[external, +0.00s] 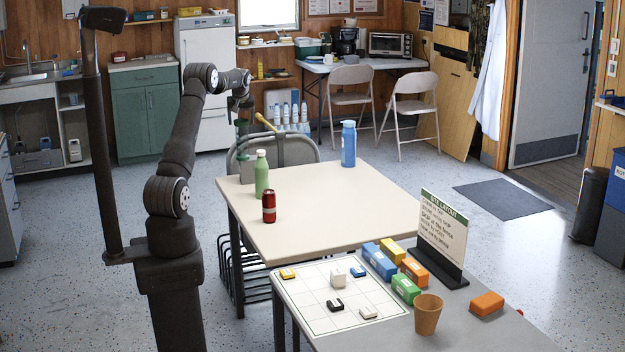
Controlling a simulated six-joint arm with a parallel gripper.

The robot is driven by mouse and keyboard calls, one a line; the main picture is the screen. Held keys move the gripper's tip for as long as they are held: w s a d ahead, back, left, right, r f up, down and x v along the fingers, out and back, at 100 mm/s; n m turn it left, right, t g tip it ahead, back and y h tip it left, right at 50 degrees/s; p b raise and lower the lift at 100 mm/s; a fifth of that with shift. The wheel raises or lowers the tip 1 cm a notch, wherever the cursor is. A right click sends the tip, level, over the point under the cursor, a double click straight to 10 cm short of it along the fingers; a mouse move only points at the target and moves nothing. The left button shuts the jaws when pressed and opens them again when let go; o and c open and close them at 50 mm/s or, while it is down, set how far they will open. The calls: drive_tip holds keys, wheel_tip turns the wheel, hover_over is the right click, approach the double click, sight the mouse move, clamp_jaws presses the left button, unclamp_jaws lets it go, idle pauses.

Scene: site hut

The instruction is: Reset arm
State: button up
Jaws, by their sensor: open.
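My arm stands at the left of the external view, raised and bent at the top. My gripper (243,128) hangs down beyond the far left corner of the beige table (318,205). It is small and dark here, open, and nothing shows between its fingers. A green bottle (261,175), a red can (269,207) and a blue bottle (348,145) stand upright on the beige table, apart from my gripper.
The grey table (470,335) in front holds a gridded sheet (312,300) with small blocks, several coloured blocks, a brown cup (428,315) and a sign (442,232). A chair (300,150) stands behind the beige table, whose middle is clear.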

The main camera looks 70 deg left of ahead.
sight(241, 128)
drive_tip(key=w+v, duration=0.1)
drive_tip(key=v, duration=0.6)
drive_tip(key=x, duration=0.8)
drive_tip(key=s+x, duration=0.1)
drive_tip(key=x, duration=0.3)
drive_tip(key=shift+d+f, duration=0.1)
drive_tip(key=shift+d, duration=0.05)
drive_tip(key=w+d+r, duration=0.6)
drive_tip(key=d+r, duration=0.5)
drive_tip(key=r, duration=0.1)
drive_tip(key=w+d+f+m+t+h, duration=0.1)
drive_tip(key=w+d+f+m, duration=0.2)
drive_tip(key=d, duration=0.8)
drive_tip(key=w+d+f+m+t+h, duration=0.15)
drive_tip(key=d+f+m, duration=0.3)
drive_tip(key=d, duration=0.65)
drive_tip(key=w+d+f+m+t, duration=0.1)
drive_tip(key=w+d+f+m, duration=0.25)
drive_tip(key=d, duration=0.65)
drive_tip(key=s+a+f+n, duration=0.1)
drive_tip(key=a+f, duration=0.4)
drive_tip(key=a, duration=0.3)
drive_tip(key=shift+f, duration=0.35)
